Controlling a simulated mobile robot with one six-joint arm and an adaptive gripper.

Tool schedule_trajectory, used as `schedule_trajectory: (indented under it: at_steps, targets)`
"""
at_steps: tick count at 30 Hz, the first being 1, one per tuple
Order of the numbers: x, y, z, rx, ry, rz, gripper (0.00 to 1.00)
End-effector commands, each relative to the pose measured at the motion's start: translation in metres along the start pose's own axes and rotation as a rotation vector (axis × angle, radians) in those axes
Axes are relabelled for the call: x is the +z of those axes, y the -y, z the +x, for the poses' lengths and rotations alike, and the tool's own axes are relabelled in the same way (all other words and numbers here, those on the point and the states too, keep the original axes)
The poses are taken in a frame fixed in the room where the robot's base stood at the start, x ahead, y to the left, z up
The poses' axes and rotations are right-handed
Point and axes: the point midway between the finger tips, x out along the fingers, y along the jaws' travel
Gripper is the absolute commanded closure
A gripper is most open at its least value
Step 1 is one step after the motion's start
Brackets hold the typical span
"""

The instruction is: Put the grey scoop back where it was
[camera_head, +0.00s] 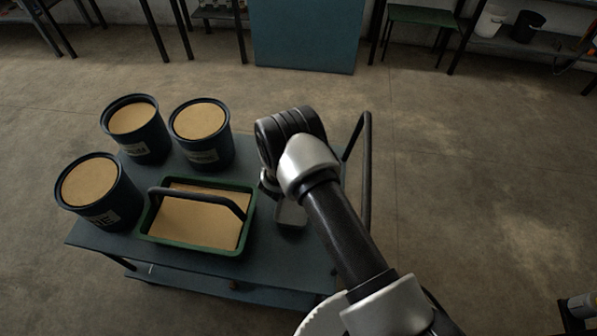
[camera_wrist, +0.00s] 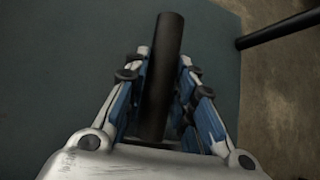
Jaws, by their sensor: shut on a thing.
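The grey scoop (camera_head: 291,214) shows in the head view just below my wrist, over the right part of the blue-grey cart top (camera_head: 285,255). I cannot tell whether it touches the top. In the wrist view its dark handle (camera_wrist: 163,85) runs between the blue-padded fingers. My gripper (camera_wrist: 165,60) is shut on this handle. In the head view my arm hides most of the gripper and part of the scoop.
A green tray (camera_head: 190,248) with a dark carrying handle and tan contents stands left of the scoop. Three dark buckets (camera_head: 211,154) with tan contents stand behind and left of it. The cart's push bar (camera_head: 366,170) rises at the right. Open floor lies beyond.

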Motion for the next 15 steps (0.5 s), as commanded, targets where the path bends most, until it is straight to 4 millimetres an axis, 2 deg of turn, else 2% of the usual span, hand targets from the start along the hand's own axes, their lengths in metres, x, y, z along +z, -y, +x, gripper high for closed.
schedule_trajectory:
  at_steps: [1,9,15]
  targets:
    - [-0.0014,-0.0002,0.0011,0.0,-0.001,0.0,0.75]
    - [-0.0007,-0.0001,0.0004,0.0,-0.001,0.0,0.57]
    - [-0.0007,-0.0001,0.0004,0.0,-0.001,0.0,0.56]
